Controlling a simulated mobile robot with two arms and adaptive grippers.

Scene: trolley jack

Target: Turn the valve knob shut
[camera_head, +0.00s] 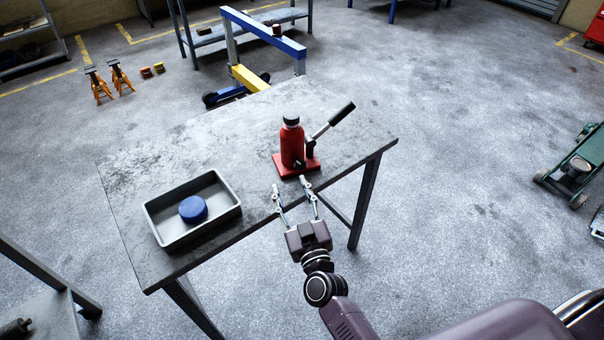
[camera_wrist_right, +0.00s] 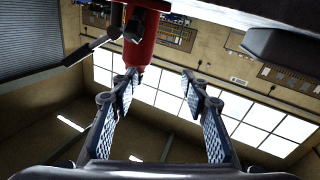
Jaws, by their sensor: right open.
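A red bottle jack (camera_head: 291,145) with a dark cap stands upright on its red base plate (camera_head: 284,171) on the worktable. Its black-gripped lever (camera_head: 342,114) slants up to the right. A small dark part low on the jack's near side (camera_head: 299,163) looks like the valve knob. My right gripper (camera_head: 290,188) is open and empty just in front of the base, with its fingers pointing at the jack. In the right wrist view the red jack (camera_wrist_right: 143,45) shows beyond the left finger, and a dark round part (camera_wrist_right: 135,27) lies against it. My left gripper is not in view.
A grey tray (camera_head: 229,207) holding a blue round piece (camera_head: 193,208) sits at the table's left front. The grey table (camera_head: 235,130) is otherwise clear. A blue and yellow frame (camera_head: 262,33) stands behind it, and a green trolley jack (camera_head: 576,165) is on the floor at right.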

